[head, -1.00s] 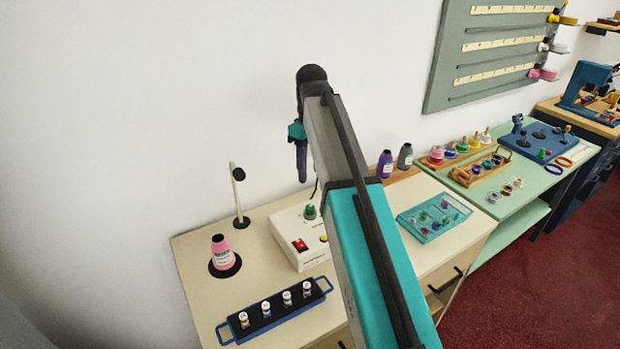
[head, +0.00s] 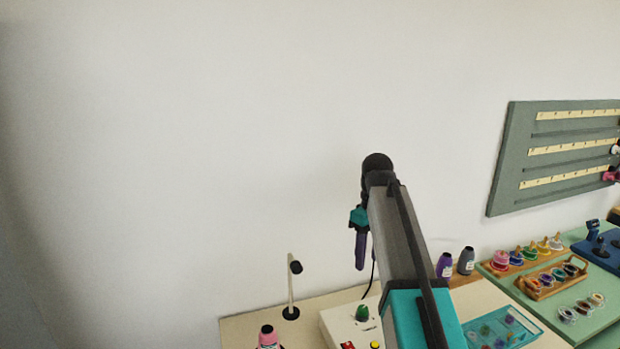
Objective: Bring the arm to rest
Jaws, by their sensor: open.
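My arm reaches up from the lower right of the head view, over the cream counter (head: 240,331). My gripper (head: 360,266) hangs down from the wrist at the arm's far end, in front of the white wall. It is seen nearly edge-on, open, with nothing visible held. It is above the counter and apart from the things on it.
Below my gripper are a white box with a green knob (head: 362,313), a thin post lamp (head: 291,290) and a pink bottle (head: 268,338). Two bottles, purple (head: 446,264) and grey (head: 466,260), stand to the right. A grey-green wall board (head: 510,165) hangs at right.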

